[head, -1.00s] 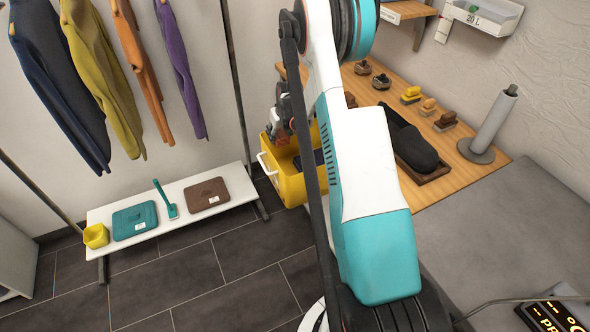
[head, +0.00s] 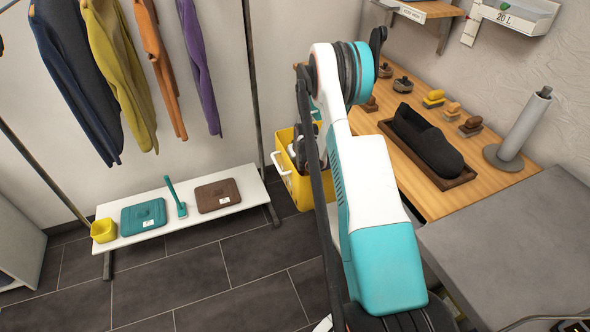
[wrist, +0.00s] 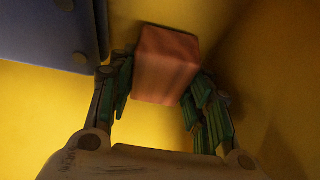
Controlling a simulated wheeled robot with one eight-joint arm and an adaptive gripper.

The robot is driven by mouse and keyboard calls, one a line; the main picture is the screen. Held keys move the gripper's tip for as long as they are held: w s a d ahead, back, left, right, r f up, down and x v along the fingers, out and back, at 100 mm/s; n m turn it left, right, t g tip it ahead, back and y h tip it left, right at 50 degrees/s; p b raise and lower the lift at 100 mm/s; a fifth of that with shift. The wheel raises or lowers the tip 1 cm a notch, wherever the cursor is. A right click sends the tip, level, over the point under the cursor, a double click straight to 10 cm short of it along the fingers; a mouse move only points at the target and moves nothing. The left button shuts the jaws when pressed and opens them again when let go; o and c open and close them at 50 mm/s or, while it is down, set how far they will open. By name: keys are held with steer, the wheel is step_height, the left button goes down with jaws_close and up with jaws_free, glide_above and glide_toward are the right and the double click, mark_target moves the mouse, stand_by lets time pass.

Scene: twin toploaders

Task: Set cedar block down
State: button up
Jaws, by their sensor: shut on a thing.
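The cedar block (wrist: 167,62) is a reddish-brown wooden block between the fingers in the wrist view. My gripper (wrist: 165,88) is shut on it, with a green-padded finger on each side. Yellow surfaces of the yellow bin (head: 303,178) surround the block in the wrist view. Whether the block touches the bin's floor I cannot tell. In the head view my arm hides most of the bin, and the block does not show there.
A dark blue item (wrist: 50,30) lies close to the block's left in the wrist view. A wooden counter (head: 440,200) with a shoe tray (head: 462,180) stands right of my arm. A low white bench (head: 165,232) stands left of the bin, below hanging sweaters.

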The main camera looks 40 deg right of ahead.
steer(key=shift+f, duration=0.4)
steer(key=shift+f, duration=0.1)
steer(key=o, duration=0.9)
steer(key=p+v, duration=0.4)
steer(key=v, duration=0.8)
